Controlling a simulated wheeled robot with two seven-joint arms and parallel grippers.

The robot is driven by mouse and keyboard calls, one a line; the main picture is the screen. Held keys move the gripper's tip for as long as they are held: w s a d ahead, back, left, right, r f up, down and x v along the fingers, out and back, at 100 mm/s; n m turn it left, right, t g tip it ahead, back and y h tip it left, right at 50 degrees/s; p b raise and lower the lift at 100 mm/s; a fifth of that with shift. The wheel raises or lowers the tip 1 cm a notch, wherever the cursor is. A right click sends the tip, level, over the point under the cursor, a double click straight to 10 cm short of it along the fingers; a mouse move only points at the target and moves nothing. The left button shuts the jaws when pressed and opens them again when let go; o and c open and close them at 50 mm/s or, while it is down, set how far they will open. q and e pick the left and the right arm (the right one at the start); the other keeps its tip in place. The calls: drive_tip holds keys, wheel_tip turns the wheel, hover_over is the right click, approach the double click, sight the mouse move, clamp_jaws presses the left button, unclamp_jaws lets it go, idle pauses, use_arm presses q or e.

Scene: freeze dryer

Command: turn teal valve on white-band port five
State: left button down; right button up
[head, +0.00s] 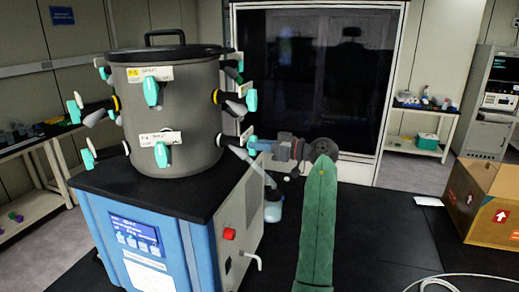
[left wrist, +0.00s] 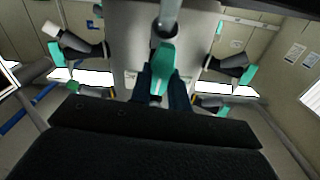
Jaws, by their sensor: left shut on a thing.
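The grey chamber (head: 170,115) carries several ports with teal valves. My left gripper (head: 268,147) is at the chamber's right side, shut on a teal valve (head: 253,143) of a lower port. In the left wrist view that teal valve (left wrist: 163,60) sits between the two dark fingers (left wrist: 163,88), below a grey port neck (left wrist: 169,18). The band and number of this port are hidden or too small to read. Another teal valve (head: 161,154) is on the front lower port, under a white label reading P-4 (head: 160,138). My right gripper is not in view.
A clear flask (head: 272,208) hangs or stands right of the blue dryer base (head: 137,246), below a grey port tube. Other teal valves (head: 152,92) stick out around the chamber. A cardboard box (head: 487,203) is at the far right; the black table (head: 385,215) between is mostly clear.

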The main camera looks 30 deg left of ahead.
use_arm(q)
drive_tip(key=shift+f+m+b, duration=0.2)
drive_tip(key=shift+m+b, duration=0.3)
drive_tip(key=shift+b, duration=0.15)
drive_tip(key=shift+a+m+b, duration=0.1)
drive_tip(key=shift+m+b, duration=0.5)
drive_tip(key=shift+b, duration=0.05)
drive_tip(key=m+b, duration=0.4)
drive_tip(key=m, duration=0.2)
drive_tip(key=shift+w, duration=0.1)
drive_tip(key=shift+r+m+b, duration=0.1)
drive_tip(key=shift+m+b, duration=0.2)
drive_tip(key=shift+m, duration=0.9)
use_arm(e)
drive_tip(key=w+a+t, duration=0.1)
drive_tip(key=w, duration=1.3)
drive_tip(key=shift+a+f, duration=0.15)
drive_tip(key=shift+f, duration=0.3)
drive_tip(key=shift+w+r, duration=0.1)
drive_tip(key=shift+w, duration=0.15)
use_arm(q)
drive_tip(key=c, duration=1.3)
unclamp_jaws()
drive_tip(key=shift+a, duration=0.15)
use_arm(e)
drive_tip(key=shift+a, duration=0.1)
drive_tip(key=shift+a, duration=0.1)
